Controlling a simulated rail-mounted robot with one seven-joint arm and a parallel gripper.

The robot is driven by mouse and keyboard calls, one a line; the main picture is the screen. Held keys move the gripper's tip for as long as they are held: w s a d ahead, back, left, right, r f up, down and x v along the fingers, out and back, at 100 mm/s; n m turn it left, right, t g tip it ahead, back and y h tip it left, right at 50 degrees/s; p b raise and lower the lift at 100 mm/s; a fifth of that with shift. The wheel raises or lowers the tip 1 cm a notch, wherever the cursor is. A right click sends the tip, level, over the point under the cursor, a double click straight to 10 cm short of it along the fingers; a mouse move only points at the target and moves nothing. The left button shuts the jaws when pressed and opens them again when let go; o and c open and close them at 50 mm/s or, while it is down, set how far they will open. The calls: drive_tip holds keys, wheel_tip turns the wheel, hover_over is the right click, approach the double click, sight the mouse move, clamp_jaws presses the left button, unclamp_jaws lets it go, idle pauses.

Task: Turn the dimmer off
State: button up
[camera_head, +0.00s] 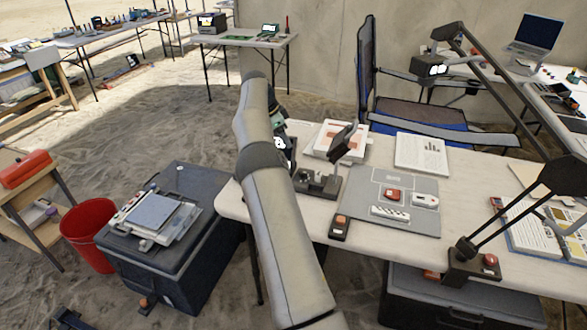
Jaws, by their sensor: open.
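I cannot tell for sure which control is the dimmer. A small dark box with an orange top (340,228) sits at the front edge of the white table (460,175). The desk lamp's base (474,266) at the right front carries a red button (490,260). A grey mat (378,222) holds a red-buttoned piece (393,194), a small white device (425,200) and a white strip (390,212). My gripper (284,152) is open near the table's left end, left of these controls. My arm hides most of it, and its fingertips are not clear.
A dark microscope-like stand (322,180) stands close to the right of my gripper. Papers (420,153) lie behind the mat. The lamp's long arm (500,80) crosses the right side. A blue chair (415,120) stands behind the table. A dark crate (190,250) and red bin (88,245) are left.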

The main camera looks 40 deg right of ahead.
sight(303, 172)
drive_tip(key=p+x, duration=0.1)
drive_tip(key=x, duration=1.5)
drive_tip(key=shift+s+d+f, duration=0.1)
drive_tip(key=shift+s+f, duration=0.05)
drive_tip(key=shift+f, duration=0.2)
drive_tip(key=c, duration=1)
